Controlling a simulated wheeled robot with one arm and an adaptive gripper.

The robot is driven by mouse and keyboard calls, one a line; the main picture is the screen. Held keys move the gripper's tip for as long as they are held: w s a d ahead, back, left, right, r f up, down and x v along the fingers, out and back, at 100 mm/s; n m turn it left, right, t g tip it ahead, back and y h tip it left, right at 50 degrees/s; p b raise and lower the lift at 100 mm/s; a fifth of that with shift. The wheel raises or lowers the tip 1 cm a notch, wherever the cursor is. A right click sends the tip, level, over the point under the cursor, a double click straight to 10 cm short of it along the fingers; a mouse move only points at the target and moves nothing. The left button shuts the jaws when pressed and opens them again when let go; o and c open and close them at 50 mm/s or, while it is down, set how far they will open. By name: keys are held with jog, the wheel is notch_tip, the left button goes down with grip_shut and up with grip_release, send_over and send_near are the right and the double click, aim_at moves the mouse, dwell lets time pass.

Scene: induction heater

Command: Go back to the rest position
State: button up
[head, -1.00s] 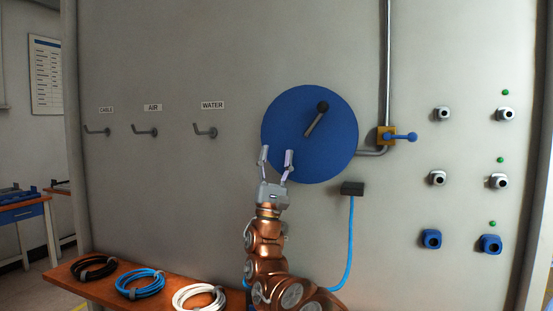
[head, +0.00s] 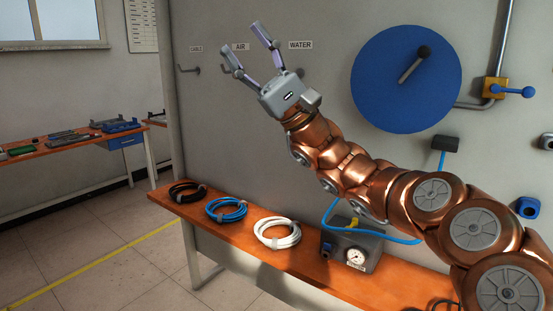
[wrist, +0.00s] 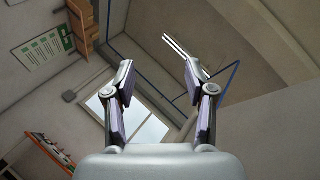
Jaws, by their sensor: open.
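My gripper (head: 258,45) is raised in the head view, in front of the grey panel near the AIR and WATER labels. Its two fingers are spread apart with nothing between them. In the wrist view the open fingers (wrist: 160,85) show against the upper room, with a window and wall behind. My copper arm reaches up and left from the lower right corner of the head view. The blue disc (head: 405,95) with its black-knobbed lever (head: 415,64) is to the right of my gripper, apart from it.
An orange bench (head: 235,240) below holds a black coil (head: 187,192), a blue coil (head: 227,210), a white coil (head: 277,231) and a grey device with a gauge (head: 352,250). A blue-handled valve (head: 510,91) is at right. A workbench (head: 75,145) stands left, with open floor between.

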jog(key=s+a+f+n+g+h+p, duration=0.1)
jog(key=s+a+f+h, duration=0.25)
jog(key=s, duration=0.25)
jog(key=s+a+f+n+g+h+p, duration=0.1)
jog(key=s+a+f+h, duration=0.15)
jog(key=s+a, duration=0.35)
jog(key=s+d+f+t+h+p, duration=0.1)
jog(key=s+f+h, duration=0.35)
jog(key=f, duration=0.45)
jog(key=s+d+f+t+h+p, duration=0.1)
jog(key=s+f+h, duration=0.3)
jog(key=s+f, duration=0.3)
jog(key=s+d+f+t+h+p, duration=0.3)
jog(key=d+f+h, duration=0.5)
jog(key=d+f, duration=0.65)
jog(key=s+d+f+m+h, duration=0.1)
jog(key=s+d+f+h, duration=0.1)
jog(key=d, duration=0.6)
jog(key=s+d+f+m+h, duration=0.1)
jog(key=s+d+f+h, duration=0.2)
jog(key=d, duration=0.5)
jog(key=shift+f+t+h+p, duration=0.3)
jog(key=shift+f+h+p, duration=0.1)
jog(key=shift+f, duration=0.45)
